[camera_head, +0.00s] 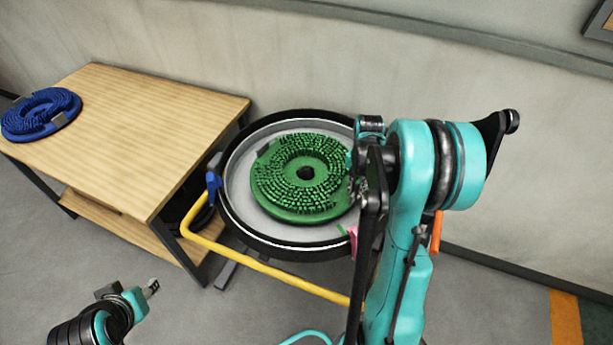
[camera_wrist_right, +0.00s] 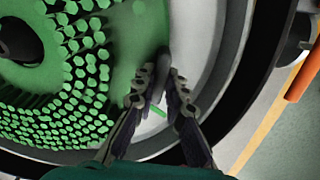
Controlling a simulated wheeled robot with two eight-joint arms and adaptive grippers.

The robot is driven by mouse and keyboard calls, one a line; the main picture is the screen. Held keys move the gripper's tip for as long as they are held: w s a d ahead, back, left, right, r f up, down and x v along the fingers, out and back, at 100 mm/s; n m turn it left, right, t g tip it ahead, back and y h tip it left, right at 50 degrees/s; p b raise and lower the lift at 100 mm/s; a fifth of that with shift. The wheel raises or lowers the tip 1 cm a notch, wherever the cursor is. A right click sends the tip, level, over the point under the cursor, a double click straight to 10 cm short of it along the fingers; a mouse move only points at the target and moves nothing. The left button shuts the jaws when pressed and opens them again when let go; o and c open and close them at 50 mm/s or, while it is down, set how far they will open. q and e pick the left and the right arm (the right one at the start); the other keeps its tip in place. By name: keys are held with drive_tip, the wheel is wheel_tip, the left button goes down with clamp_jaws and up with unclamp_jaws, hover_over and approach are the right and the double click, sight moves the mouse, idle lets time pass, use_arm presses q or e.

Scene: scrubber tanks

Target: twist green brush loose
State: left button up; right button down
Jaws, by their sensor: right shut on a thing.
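The green brush (camera_head: 300,180) is a round disc of bristles with a dark centre hole. It lies bristles up inside the round, black-rimmed scrubber housing (camera_head: 240,205). My right gripper (camera_wrist_right: 157,86) is at the right edge of the brush, shut on a small grey tab there; the brush (camera_wrist_right: 85,85) fills the left of the right wrist view. In the head view my right arm hides the fingertips and that edge. Another grey tab shows on the brush's upper left. My left gripper (camera_head: 151,288) is at the lower left, away from the brush; its jaws are unclear.
A wooden table (camera_head: 150,135) at the left carries a blue brush (camera_head: 40,115). A yellow bar (camera_head: 265,268) curves around the front of the housing. A blue clip (camera_head: 212,188) is on its left side and a pink piece (camera_head: 352,235) on its right. A wall stands close behind.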

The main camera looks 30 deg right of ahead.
idle(0.3)
drive_tip(key=shift+w+d+n, duration=0.5)
drive_tip(key=shift+d, duration=0.25)
drive_tip(key=c, duration=1.5)
unclamp_jaws()
wheel_tip(320, 180, up, 12)
drive_tip(key=shift+a, duration=0.15)
